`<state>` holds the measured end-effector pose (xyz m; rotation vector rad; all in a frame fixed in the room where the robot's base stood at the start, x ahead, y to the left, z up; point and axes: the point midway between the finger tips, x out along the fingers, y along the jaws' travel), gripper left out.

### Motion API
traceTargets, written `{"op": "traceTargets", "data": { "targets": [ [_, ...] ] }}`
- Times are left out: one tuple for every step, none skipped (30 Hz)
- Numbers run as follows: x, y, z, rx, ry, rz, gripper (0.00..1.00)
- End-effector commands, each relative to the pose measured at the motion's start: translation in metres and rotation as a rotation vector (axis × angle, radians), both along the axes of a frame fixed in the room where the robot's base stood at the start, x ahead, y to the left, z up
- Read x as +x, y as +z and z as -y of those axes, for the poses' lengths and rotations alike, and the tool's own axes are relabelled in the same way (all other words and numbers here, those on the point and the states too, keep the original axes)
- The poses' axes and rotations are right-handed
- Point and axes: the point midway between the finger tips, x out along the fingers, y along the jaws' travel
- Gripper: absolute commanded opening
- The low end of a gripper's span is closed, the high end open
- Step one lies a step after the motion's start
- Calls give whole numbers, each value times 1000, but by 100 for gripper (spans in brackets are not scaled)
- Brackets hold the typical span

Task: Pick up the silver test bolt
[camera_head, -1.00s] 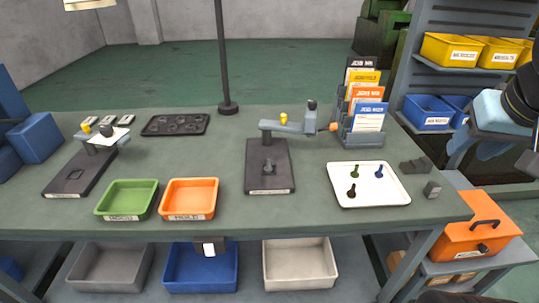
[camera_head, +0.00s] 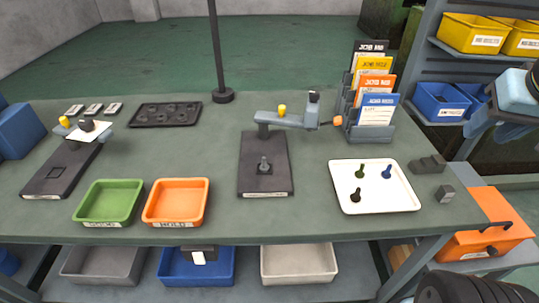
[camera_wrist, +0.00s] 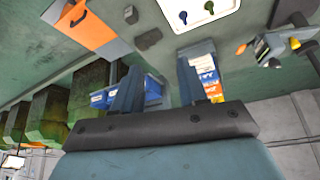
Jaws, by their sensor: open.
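A grey, silver-looking bolt (camera_head: 264,165) stands upright, head down or up I cannot tell, on the black base plate (camera_head: 252,183) of the middle fixture in the head view. The fixture's grey arm (camera_head: 290,119) with a yellow knob is behind it. My gripper (camera_head: 480,122) is at the right edge of the head view, raised and far right of the bolt. In the wrist view my gripper (camera_wrist: 158,65) has its two fingers apart with nothing held between them. The silver bolt cannot be made out in the wrist view.
A white tray (camera_head: 347,204) holds green, blue and black bolts. Green (camera_head: 108,203) and orange (camera_head: 176,203) bins stand near the front edge. A card rack (camera_head: 372,132), grey blocks (camera_head: 428,164) and a dark pole (camera_head: 218,60) are obstacles. Bare table lies between fixture and tray.

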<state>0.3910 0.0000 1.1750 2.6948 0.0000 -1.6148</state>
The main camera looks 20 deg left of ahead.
Motion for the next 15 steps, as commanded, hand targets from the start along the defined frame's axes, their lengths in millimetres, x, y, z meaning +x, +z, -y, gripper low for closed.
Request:
{"op": "traceTargets", "data": {
  "targets": [
    [0,0,0,-1,3,-2,42],
    [1,0,-1,-4,8,-4,42],
    [2,-1,-2,-10,19,-10,42],
    [2,-2,-3,-16,30,-16,42],
    [4,-4,-4,-24,45,-24,42],
    [6,-6,-6,-40,71,-39,42],
    [7,-8,-6,-53,93,-51,42],
    [9,-11,-7,-69,119,-65,42],
    [12,-14,-10,-94,159,-86,42],
    [15,-17,-13,-117,193,-102,42],
    [17,-20,-16,-137,227,-118,42],
    [21,-24,-20,-168,274,-139,42],
    [23,-27,-23,-193,311,-154,42],
    [26,-31,-27,-218,347,-170,42],
    [28,-35,-32,-250,395,-190,42]
  ]
}}
